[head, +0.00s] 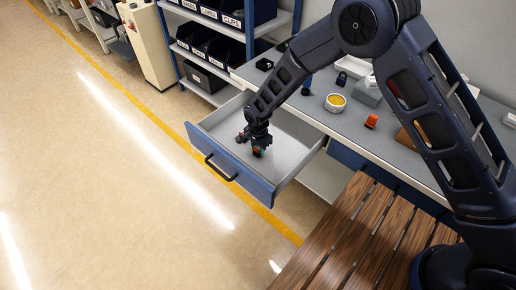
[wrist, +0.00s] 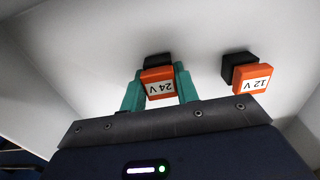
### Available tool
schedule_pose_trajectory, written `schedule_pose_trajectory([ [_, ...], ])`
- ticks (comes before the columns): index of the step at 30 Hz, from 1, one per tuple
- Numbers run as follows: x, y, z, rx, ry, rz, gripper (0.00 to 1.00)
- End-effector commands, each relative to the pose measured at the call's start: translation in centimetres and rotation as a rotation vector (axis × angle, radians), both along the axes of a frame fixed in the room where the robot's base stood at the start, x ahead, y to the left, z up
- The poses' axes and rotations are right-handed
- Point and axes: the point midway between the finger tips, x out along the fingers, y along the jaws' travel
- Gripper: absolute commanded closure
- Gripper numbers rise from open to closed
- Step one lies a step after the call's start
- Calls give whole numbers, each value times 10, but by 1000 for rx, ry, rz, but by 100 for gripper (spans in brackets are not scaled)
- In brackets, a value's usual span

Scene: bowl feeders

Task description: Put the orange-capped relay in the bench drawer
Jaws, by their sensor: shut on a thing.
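My gripper (head: 258,148) is inside the open bench drawer (head: 204,144), low over its pale floor. Whether this relay touches the drawer floor I cannot tell.
An orange item (head: 371,121) and a round container with a yellow top (head: 335,103) stand on the grey bench top (head: 312,112). A slatted wooden bench (head: 345,232) is at the front right. Shelves with dark bins (head: 200,43) stand behind. The floor to the left is clear.

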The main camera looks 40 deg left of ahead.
Motion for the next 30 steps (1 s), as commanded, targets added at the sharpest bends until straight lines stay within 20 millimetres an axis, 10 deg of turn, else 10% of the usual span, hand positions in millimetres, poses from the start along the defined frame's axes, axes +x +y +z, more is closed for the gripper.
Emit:
schedule_pose_trajectory([
  [7,0,0,-3,-1,0,0,92],
  [8,0,0,-2,0,0,0,64],
  [11,0,0,-2,0,0,0,48],
  [22,0,0,3,0,0,0,48],
  [30,0,0,45,2,-1,0,48],
])
